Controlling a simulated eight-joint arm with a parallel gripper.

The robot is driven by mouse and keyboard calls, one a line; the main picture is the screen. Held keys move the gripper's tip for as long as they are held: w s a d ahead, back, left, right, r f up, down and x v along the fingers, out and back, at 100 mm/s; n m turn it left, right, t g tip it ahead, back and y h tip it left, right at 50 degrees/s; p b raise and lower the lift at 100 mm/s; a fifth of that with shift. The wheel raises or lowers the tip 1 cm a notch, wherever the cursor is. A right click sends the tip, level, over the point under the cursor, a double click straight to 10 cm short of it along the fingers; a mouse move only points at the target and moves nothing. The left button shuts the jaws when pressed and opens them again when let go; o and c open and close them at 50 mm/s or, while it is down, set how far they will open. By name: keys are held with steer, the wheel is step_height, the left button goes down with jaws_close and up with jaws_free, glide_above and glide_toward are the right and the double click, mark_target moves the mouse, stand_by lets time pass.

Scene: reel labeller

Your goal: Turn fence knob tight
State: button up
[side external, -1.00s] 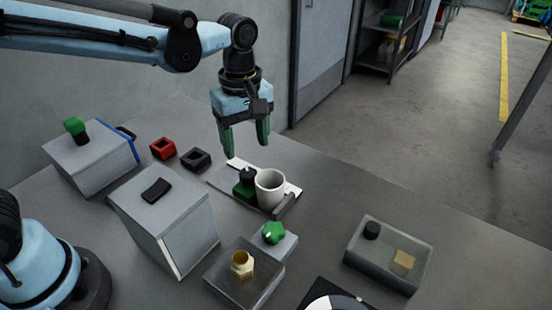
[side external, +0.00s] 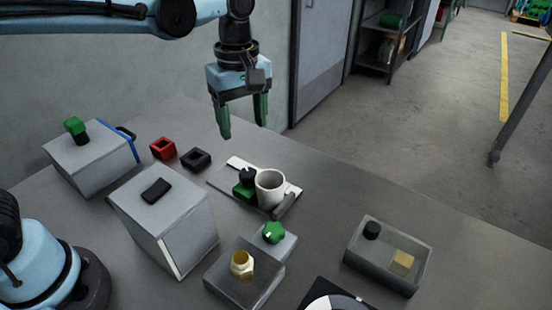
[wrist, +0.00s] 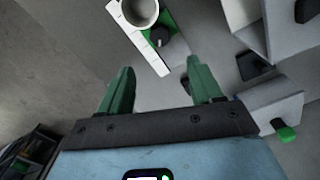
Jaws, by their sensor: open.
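The black fence knob (side external: 247,175) has a pale mark on top and sits on a green block (side external: 243,190), beside a white cup-like cylinder (side external: 270,188) on a flat plate with a white strip. In the wrist view the knob (wrist: 160,36) shows beyond the fingertips, with the green block (wrist: 153,46) under it and the white cylinder (wrist: 139,10) beside it. My gripper (side external: 243,131) is open and empty, pointing down above the knob and clear of it. Its two green fingers stand wide apart in the wrist view (wrist: 161,70).
Red (side external: 163,148) and black (side external: 195,158) square pieces lie left of the plate. Grey boxes stand further left, one with a black switch (side external: 156,189). A green star knob (side external: 273,232), a brass fitting (side external: 242,262) and a grey tray (side external: 412,282) are nearer the camera.

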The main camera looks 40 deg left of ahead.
mark_target(248, 172)
step_height(248, 172, down, 12)
steer(key=shift+r, duration=0.2)
stand_by(0.4)
steer(key=shift+c, duration=0.3)
steer(key=c, duration=1)
steer(key=m, duration=0.5)
steer(key=o, duration=1.1)
steer(key=shift+c, duration=0.2)
